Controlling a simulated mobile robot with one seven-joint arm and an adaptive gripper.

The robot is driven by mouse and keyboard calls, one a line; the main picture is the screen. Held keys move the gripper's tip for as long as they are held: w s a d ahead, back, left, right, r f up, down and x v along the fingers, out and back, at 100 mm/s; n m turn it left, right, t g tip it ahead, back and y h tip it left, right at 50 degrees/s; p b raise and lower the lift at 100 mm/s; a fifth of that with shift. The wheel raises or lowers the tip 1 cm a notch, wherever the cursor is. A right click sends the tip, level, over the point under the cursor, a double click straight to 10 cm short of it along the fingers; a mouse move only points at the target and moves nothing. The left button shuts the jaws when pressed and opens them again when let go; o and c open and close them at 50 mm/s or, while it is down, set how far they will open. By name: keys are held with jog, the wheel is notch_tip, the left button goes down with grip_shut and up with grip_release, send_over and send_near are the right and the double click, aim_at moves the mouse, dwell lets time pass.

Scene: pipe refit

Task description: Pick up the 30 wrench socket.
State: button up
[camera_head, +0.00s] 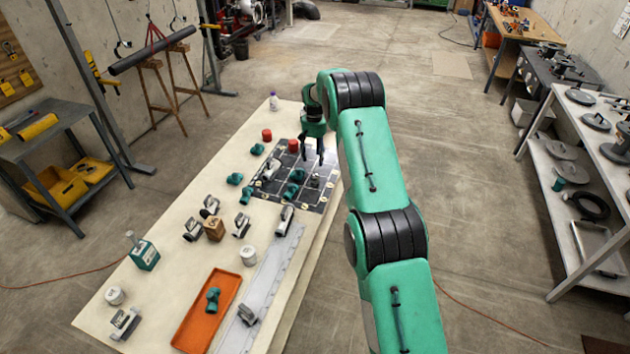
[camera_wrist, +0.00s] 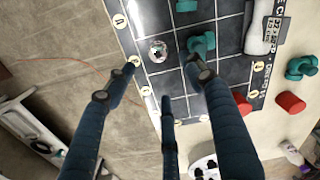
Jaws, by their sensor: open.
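My gripper (camera_head: 313,153) is open and empty above the far right part of a dark gridded board (camera_head: 313,203). In the wrist view, the fingers of my gripper (camera_wrist: 163,78) reach over the board (camera_wrist: 230,72) with space between them. A small round metallic piece, apparently the wrench socket (camera_wrist: 157,50), stands in a board cell just beyond the fingertips, not touched. It seems to show in the head view as a small grey piece (camera_head: 315,182) below the gripper. I cannot read a size on it.
Teal fittings (camera_wrist: 201,43) sit on the board close to the socket. A grey-white fitting (camera_wrist: 261,25) lies farther right. Red caps (camera_wrist: 290,102) stand near the board's edge. An orange tray (camera_head: 208,312) lies at the table's near end. Floor is free right of the table.

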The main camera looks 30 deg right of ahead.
aim_at(315, 176)
notch_tip(315, 176, down, 8)
jog(key=shift+f, duration=0.1)
dwell(0.4)
jog(key=shift+s+d+f+b, duration=0.1)
jog(key=shift+f+b, duration=0.2)
jog(key=shift+f, duration=2.3)
jog(key=shift+c, duration=0.5)
grip_shut()
